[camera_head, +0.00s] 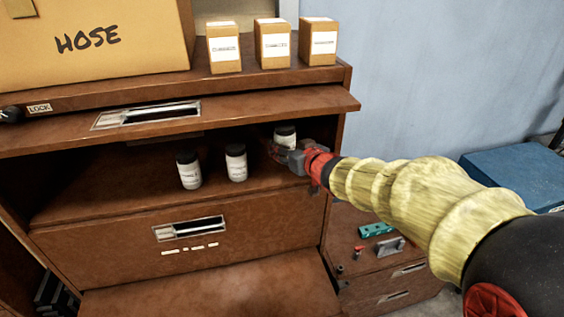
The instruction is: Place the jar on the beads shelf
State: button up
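A white jar with a dark lid (285,136) is at the right end of the open cabinet shelf (110,190). Two similar jars, one at the left (188,170) and one in the middle (236,163), stand upright on that shelf. Their small labels are too blurred to read, and no beads label is legible. My gripper (276,152) reaches into the shelf opening from the right, at the right-hand jar. It covers that jar's lower part, so I cannot tell whether the fingers are closed around it or whether the jar touches the shelf.
A raised flap (250,107) overhangs the shelf. A HOSE box (95,45) and three small labelled boxes, the middle one (273,45) among them, stand on top. A closed drawer (120,245) lies below. Small tools, including a green piece (375,230), lie lower right.

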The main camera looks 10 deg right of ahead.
jog(key=shift+w+f, duration=1.2)
jog(key=shift+f, duration=0.05)
jog(key=shift+w+f+b, duration=0.2)
jog(key=shift+f+b, duration=0.3)
jog(key=shift+f, duration=1.25)
jog(key=shift+f, duration=0.15)
jog(key=o, duration=1.6)
jog(key=shift+f, duration=0.1)
jog(key=shift+r, duration=0.25)
jog(key=p+v, duration=0.1)
jog(key=v, duration=1.1)
jog(key=shift+d, duration=0.1)
